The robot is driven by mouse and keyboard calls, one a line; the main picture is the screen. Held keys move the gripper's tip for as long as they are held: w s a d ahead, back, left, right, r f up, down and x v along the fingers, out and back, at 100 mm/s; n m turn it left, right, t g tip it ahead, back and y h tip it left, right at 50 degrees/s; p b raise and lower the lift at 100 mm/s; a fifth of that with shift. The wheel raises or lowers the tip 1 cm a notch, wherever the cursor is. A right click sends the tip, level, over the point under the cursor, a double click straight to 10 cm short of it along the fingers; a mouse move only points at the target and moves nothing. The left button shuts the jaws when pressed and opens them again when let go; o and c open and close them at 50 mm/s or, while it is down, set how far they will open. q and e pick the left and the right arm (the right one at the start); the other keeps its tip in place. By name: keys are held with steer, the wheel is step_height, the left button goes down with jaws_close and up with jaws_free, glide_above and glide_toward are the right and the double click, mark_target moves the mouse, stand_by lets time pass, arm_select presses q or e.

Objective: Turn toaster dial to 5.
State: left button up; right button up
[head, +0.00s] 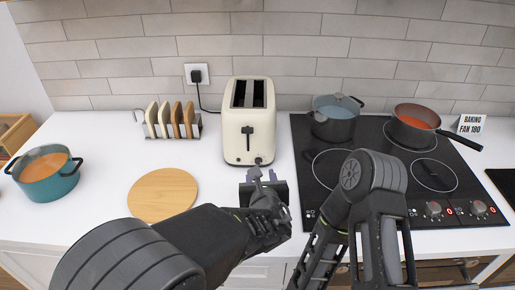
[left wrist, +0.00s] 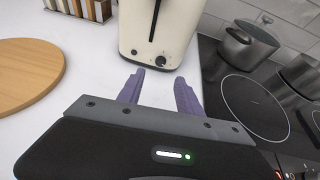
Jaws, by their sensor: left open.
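The cream toaster (head: 240,92) stands against the back wall, with a dark lever on its front and a small dark dial (head: 258,161) low on the front. In the left wrist view the toaster (left wrist: 140,32) is at the top, with its dial (left wrist: 162,61) straight ahead of the fingers. The dial's setting is too small to read. My left gripper (head: 264,177) is just in front of the toaster. Its purple fingers (left wrist: 159,80) are apart and empty, short of the dial. My right arm is over the stove's front; its gripper does not show.
A toast rack (head: 171,121) and a round wooden board (head: 162,196) are left of the toaster. A teal pot (head: 47,177) is at far left. The black stove (head: 330,165) on the right holds a grey pot (head: 335,122) and a red-brown pan (head: 416,116).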

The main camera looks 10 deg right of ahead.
mark_target(258, 162)
arm_select(q)
steer(key=shift+w+r, duration=0.1)
steer(key=shift+w, duration=0.05)
steer(key=shift+s, duration=0.2)
steer(key=shift+w, duration=0.1)
steer(key=shift+p+x, duration=0.85)
steer(key=shift+x, duration=3.05)
steer(key=shift+c, duration=0.2)
jaws_close()
